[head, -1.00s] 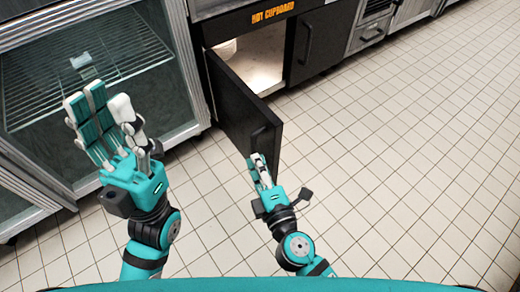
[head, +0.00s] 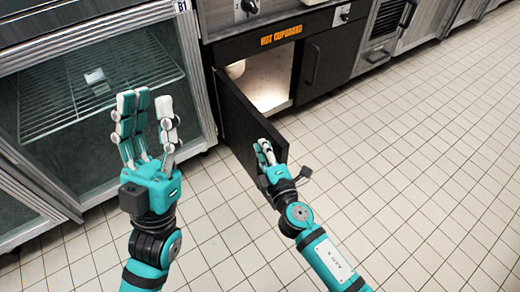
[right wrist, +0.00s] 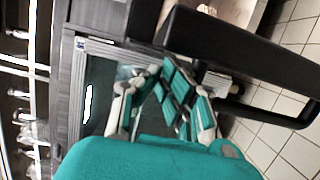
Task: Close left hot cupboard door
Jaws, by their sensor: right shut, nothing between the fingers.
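The left hot cupboard door (head: 243,118) is black and stands swung wide open in the head view, its free edge toward me. The cupboard opening (head: 268,80) behind it is lit, and something white shows inside. My right gripper (head: 264,148) is shut and empty beside the outer face of the door, near its free edge; I cannot tell whether it touches. In the right wrist view the fingers (right wrist: 165,92) lie near the black door (right wrist: 235,48) and its bar handle (right wrist: 275,115). My left gripper (head: 146,105) is open and empty, raised left of the door.
A glass-fronted cabinet (head: 190,75) with wire shelves stands left of the cupboard. The right cupboard door (head: 325,60) is shut. Steel units line the wall to the right. The tiled floor (head: 430,170) is clear on the right.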

